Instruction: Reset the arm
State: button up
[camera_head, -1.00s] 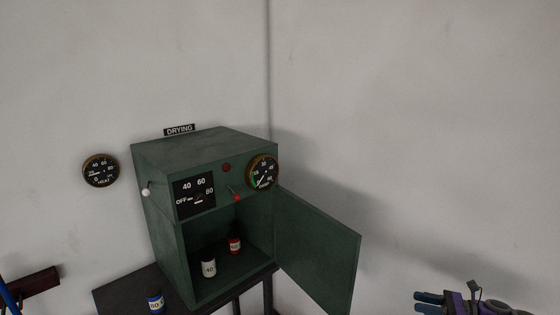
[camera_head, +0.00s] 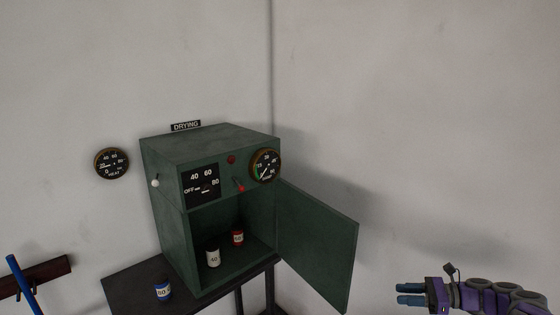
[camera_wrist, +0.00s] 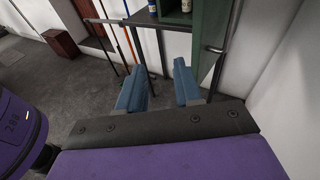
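My gripper (camera_head: 410,294) is at the lower right of the head view, with its purple arm behind it and its blue fingers pointing left. In the wrist view the two blue fingers (camera_wrist: 160,90) stand apart with nothing between them. The gripper is open and empty. It is to the right of the green drying cabinet (camera_head: 170,210) and its open door (camera_head: 320,245), apart from both in the picture.
The cabinet holds a white jar (camera_head: 213,257) and a red jar (camera_head: 238,238). A blue jar (camera_head: 163,291) stands on the dark table (camera_head: 130,285) to the left. The grey floor (camera_wrist: 50,90) has free room.

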jog(key=s+a+r+n+g+h+b, duration=0.1)
jog(key=s+a+r+n+g+h, duration=0.15)
jog(key=a, duration=0.45)
jog(key=s+a+r+n+g+h, duration=0.1)
jog(key=s+a+r+n+h, duration=0.15)
jog(key=a, duration=0.35)
jog(key=s+a+r+n+g+h+b, duration=0.2)
jog(key=s+a+r+n+g+h, duration=0.15)
jog(key=s+a, duration=0.65)
jog(key=s+f+n+h+b, duration=0.1)
jog(key=s+f+n+h, duration=0.2)
jog(key=s, duration=2.7)
jog(key=n+h, duration=0.4)
jog(key=n, duration=0.5)
jog(key=shift+a+t+b, duration=0.2)
jog(key=shift+t+b, duration=0.1)
jog(key=shift+b, duration=0.05)
dwell(1.4)
